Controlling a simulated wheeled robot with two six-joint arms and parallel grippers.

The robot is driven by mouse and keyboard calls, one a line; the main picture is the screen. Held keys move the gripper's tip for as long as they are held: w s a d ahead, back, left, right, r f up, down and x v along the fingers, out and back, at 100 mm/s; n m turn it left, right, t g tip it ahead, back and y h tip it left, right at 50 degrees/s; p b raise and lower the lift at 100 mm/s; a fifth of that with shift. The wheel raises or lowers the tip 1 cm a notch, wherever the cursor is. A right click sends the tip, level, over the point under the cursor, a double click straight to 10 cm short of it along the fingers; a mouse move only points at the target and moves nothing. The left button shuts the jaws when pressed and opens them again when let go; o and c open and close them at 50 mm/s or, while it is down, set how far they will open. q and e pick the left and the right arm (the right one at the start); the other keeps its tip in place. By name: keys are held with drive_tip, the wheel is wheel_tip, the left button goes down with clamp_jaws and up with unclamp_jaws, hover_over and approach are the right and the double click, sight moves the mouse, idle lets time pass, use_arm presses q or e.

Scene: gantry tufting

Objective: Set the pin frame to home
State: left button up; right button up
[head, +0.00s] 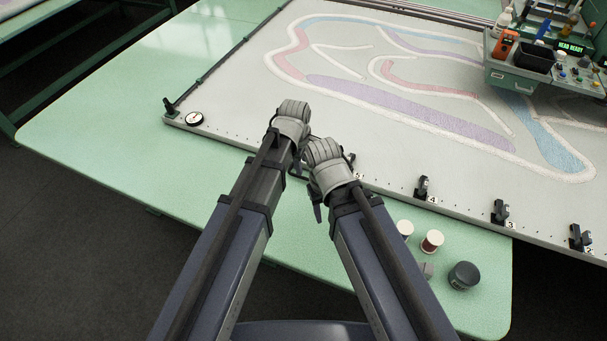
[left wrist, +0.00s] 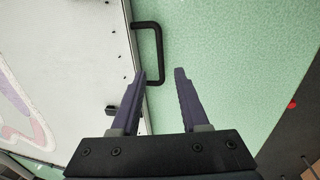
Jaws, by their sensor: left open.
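The pin frame (head: 240,95) is a wide pale board with a dark rim, lying on the green table and carrying a tufted pattern. Its near edge runs beneath my arms. In the left wrist view, a black U-shaped handle (left wrist: 160,32) sticks out from the frame edge. My left gripper (left wrist: 160,74) is open, its purple fingertips either side of the handle's lower end; contact cannot be told. In the head view, the left gripper (head: 292,122) is over the near edge, its fingers largely hidden. My right gripper (head: 327,166) is close beside it, its jaws unclear.
A round dial (head: 195,118) sits at the frame's left corner. Black numbered clamps (head: 422,187) line the near edge. Thread spools (head: 432,241) and a dark jar (head: 463,276) stand on the table at right. A control box (head: 513,80) stands at upper right. The table's left part is clear.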

sight(303, 179)
use_arm(q)
drive_tip(key=f+b, duration=0.4)
drive_tip(key=f, duration=0.1)
drive_tip(key=w+f+b, duration=0.1)
drive_tip(key=f+b, duration=0.1)
drive_tip(key=b, duration=0.1)
drive_tip(key=shift+w+d+f, duration=0.1)
drive_tip(key=shift+d+f, duration=0.05)
drive_tip(key=shift+d, duration=0.1)
use_arm(e)
wheel_tip(303, 179, down, 7)
drive_tip(key=shift+f, duration=0.15)
use_arm(q)
drive_tip(key=shift+c, duration=0.3)
clamp_jaws()
idle(0.4)
